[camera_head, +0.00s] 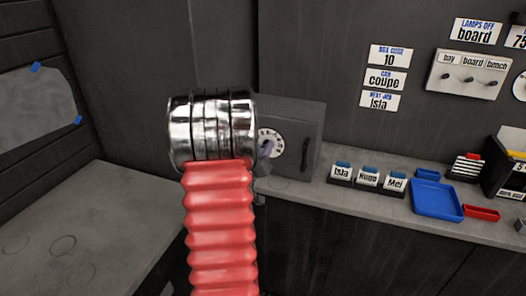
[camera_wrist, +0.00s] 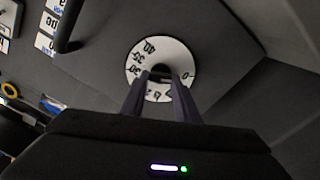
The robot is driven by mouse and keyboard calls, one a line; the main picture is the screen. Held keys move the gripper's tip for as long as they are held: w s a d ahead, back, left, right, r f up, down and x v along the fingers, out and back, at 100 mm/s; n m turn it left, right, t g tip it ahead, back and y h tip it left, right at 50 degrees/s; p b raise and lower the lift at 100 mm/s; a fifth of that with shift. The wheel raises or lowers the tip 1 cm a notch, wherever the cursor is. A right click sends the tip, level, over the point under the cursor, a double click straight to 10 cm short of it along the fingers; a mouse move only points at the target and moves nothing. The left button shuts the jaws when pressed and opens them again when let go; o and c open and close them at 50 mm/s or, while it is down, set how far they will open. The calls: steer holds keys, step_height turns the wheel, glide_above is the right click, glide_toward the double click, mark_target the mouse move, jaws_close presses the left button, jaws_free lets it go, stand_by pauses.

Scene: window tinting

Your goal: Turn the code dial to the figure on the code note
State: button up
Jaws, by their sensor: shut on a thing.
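The code dial (camera_head: 276,139) is a white disc with dark figures on the front of a grey box (camera_head: 312,118). In the wrist view the dial (camera_wrist: 146,56) faces me, with 40, 35 and 30 on its left and 0 on its right; some lower figures are hidden by my fingers. My gripper (camera_wrist: 161,82) is shut on the dark knob at the dial's middle. In the head view my arm hides part of the dial, and my gripper (camera_head: 267,150) shows only in part. The code note (camera_head: 389,56) on the wall reads "BOX CODE 10".
The box's dark handle (camera_head: 305,153) is right of the dial, close to my gripper. Name cards (camera_head: 367,180), a blue tray (camera_head: 437,197) and a red tray (camera_head: 482,213) stand along the bench to the right. A switch panel (camera_head: 468,74) is above. The left bench (camera_head: 70,225) is mostly clear.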

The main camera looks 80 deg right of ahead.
steer(key=m, duration=1.1)
steer(key=shift+s, duration=0.15)
steer(key=shift+m, duration=0.3)
stand_by(0.4)
steer(key=o, duration=1)
steer(key=shift+o, duration=0.2)
steer(key=shift+a, duration=0.1)
steer(key=w+a, duration=0.1)
steer(key=a, duration=1.2)
steer(key=shift+a, duration=0.25)
